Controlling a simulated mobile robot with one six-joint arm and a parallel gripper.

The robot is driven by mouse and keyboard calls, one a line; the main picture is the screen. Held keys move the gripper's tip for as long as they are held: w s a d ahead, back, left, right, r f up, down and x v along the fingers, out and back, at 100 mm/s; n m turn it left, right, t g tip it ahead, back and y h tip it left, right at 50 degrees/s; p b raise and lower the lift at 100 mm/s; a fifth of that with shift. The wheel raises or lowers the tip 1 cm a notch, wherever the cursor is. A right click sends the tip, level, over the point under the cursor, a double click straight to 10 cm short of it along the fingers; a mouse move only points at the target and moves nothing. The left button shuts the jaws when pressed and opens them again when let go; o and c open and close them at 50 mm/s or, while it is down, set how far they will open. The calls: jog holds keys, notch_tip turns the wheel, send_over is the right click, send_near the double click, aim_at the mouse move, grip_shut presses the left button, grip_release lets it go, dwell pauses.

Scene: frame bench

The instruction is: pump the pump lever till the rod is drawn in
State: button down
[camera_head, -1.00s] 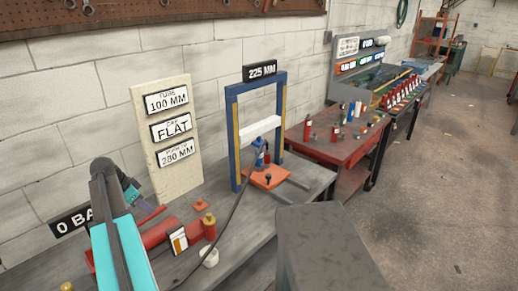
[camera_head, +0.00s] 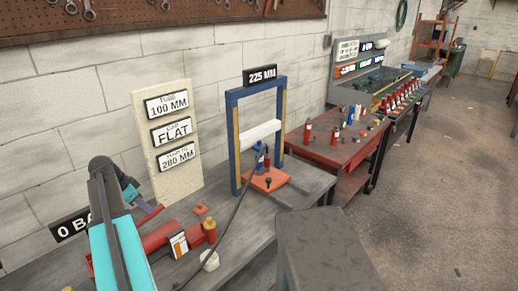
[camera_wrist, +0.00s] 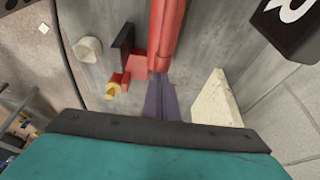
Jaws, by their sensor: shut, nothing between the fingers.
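The red hand pump (camera_head: 160,237) lies on the grey bench, partly hidden behind my arm. A thin red bar, seemingly the pump lever (camera_head: 150,215), rises beside my gripper (camera_head: 134,195). In the wrist view my purple gripper fingers (camera_wrist: 163,88) are shut and empty, their tips at the end of a long red bar (camera_wrist: 164,38). I cannot tell whether they touch it.
A dark hose (camera_head: 232,215) runs from the ram toward the pump. A gauge sign (camera_head: 70,226) begins "0 BA", partly hidden. A cream sign board (camera_head: 172,185) stands against the wall. A white cup (camera_head: 210,261) and grey block (camera_head: 320,245) are nearby.

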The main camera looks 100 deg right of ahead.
jog(key=shift+r+p, duration=0.5)
jog(key=shift+r, duration=0.95)
